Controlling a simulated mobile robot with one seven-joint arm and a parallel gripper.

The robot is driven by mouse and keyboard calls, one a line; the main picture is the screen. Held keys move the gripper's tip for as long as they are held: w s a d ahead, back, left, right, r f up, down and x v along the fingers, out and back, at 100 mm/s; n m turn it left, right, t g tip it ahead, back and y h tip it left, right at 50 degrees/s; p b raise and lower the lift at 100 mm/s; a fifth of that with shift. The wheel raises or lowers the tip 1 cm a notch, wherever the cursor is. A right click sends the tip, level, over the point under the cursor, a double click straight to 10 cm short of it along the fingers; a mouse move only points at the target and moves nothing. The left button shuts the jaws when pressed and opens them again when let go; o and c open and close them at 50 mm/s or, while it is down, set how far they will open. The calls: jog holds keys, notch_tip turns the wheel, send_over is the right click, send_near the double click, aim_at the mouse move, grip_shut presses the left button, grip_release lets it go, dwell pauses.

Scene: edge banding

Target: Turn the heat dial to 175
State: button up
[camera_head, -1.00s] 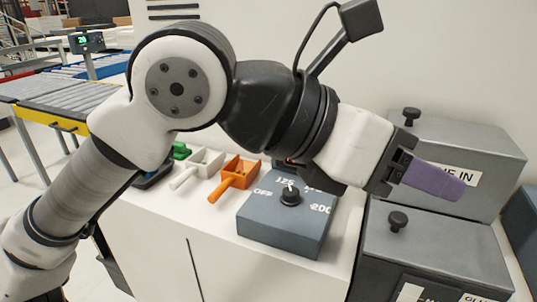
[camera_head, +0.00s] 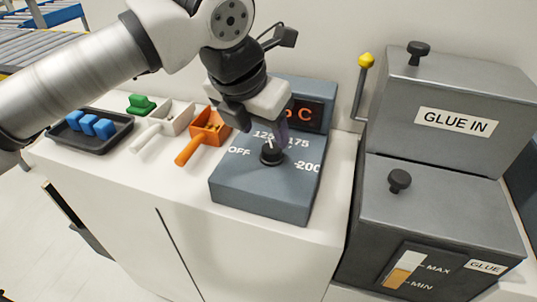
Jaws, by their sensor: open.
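The black heat dial (camera_head: 271,155) sits on top of the blue-grey control box (camera_head: 262,203), among white marks OFF, 125, 175 and 200. A small white pointer line on it points away from me, roughly towards 125; its exact setting is hard to read. Whether the fingers touch the dial is unclear. A display with red characters (camera_head: 306,115) behind is partly hidden by my gripper.
Left of the box lie an orange scoop (camera_head: 204,137), a white scoop (camera_head: 163,125), a green block (camera_head: 141,104) and a black tray (camera_head: 92,147) with blue blocks. At right stand the grey glue tank (camera_head: 450,220) and a yellow-knobbed lever (camera_head: 363,85).

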aim_at(270, 148)
jog(key=b+x, duration=0.2)
jog(key=x, duration=0.3)
jog(key=shift+w+f, duration=0.15)
jog(key=shift+f, duration=0.1)
jog(key=c, duration=1)
jog(key=shift+m, duration=0.4)
jog(key=m, duration=0.2)
jog(key=m+g+h+b, duration=0.1)
jog(key=m, duration=0.1)
jog(key=shift+w+m+h+b, duration=0.2)
jog(key=shift+m+h+b, duration=0.1)
jog(key=m+g, duration=0.1)
jog(key=m, duration=0.2)
jog(key=m+g, duration=0.1)
jog(key=m, duration=0.2)
jog(key=shift+w+a+g+h, duration=0.2)
jog(key=shift+g+h, duration=0.1)
jog(key=shift+g, duration=0.1)
jog(key=shift+m, duration=0.3)
